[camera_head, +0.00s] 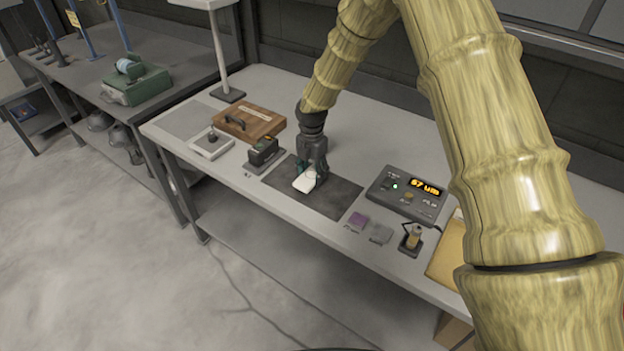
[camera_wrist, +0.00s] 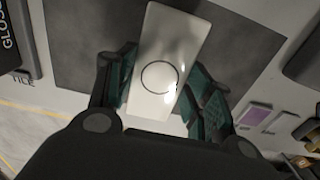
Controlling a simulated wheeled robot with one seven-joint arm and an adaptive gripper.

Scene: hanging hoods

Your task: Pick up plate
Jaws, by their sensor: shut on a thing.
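The plate is a white, glossy rectangular piece (camera_head: 305,181) with a thin dark ring marked on its face. In the wrist view the plate (camera_wrist: 170,50) lies between my two dark green finger pads, tilted slightly. My gripper (camera_head: 312,172) is shut on the plate, over the dark mat (camera_head: 330,197) on the bench. The plate's lower end is near the gripper body in the wrist view. I cannot tell whether the plate touches the mat or is just above it.
Left of the mat stand a small dark device (camera_head: 263,151), a wooden case (camera_head: 249,122) and a white square scale-like box (camera_head: 211,144). To the right are a lit display box (camera_head: 407,194), a purple block (camera_head: 357,221) and a grey block (camera_head: 381,234).

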